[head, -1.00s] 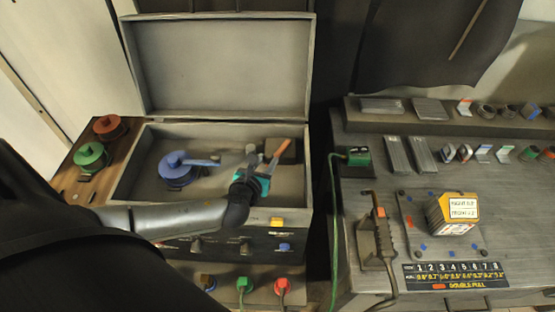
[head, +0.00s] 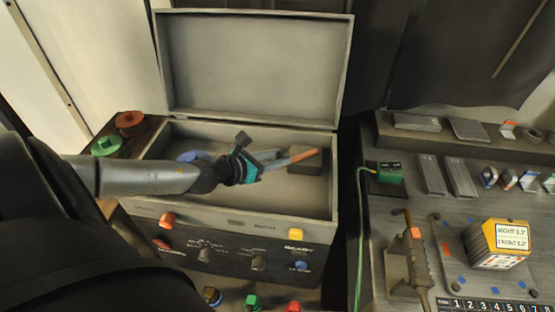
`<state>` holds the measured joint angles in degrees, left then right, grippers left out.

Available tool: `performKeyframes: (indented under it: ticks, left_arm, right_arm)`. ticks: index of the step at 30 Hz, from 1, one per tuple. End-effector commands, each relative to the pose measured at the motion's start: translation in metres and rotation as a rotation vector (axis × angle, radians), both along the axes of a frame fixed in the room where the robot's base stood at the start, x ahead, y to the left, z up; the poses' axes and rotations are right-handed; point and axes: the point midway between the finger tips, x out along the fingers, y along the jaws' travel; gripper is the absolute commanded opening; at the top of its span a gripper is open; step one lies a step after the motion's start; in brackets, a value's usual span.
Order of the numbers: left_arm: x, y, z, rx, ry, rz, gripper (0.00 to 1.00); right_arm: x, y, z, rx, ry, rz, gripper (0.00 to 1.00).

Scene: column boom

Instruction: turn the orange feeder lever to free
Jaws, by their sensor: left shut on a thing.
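The orange feeder lever (head: 292,159) is inside the open grey box, slanting slightly up to the right, its far end in front of a dark block. My left arm comes in from the left across the box. My left gripper (head: 262,163), with teal parts, is shut on the lever near its left end; the fingers partly hide that end and its pivot. A blue spool (head: 191,156) in the box is mostly hidden behind my arm. My right gripper is not in view.
The box's raised lid (head: 255,65) stands behind. Red (head: 131,122) and green (head: 107,146) spools sit on the left. The front panel (head: 222,247) has several knobs and buttons. On the right bench are a torch in a holder (head: 408,265) and a yellow block (head: 499,242).

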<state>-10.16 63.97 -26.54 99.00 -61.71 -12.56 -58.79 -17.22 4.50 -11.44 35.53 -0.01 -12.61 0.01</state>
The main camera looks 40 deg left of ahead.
Motion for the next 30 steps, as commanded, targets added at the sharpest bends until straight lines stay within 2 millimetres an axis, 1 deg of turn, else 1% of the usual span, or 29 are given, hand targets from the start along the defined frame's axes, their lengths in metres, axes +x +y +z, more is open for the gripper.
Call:
performKeyframes:
  ticks: [13,14,15,21,30]
  left_arm:
    - [0.0006,-0.0001,0.0009,-0.002,-0.001,-0.006,0.0]
    - [0.0006,-0.0001,0.0009,-0.002,-0.001,-0.006,0.39]
    - [0.0006,-0.0001,0.001,-0.002,-0.002,-0.006,0.44]
    - [0.0006,0.0001,0.0008,-0.001,-0.001,-0.005,0.66]
    - [-0.0004,0.0006,0.0006,0.0,-0.001,-0.004,0.66]
  right_arm:
    - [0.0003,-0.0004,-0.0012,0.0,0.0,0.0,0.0]
    - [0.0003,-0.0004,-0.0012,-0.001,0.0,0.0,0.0]
    - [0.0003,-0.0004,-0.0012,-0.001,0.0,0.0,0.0]
    - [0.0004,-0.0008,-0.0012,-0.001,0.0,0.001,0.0]
    - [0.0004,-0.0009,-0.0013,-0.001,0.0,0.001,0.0]
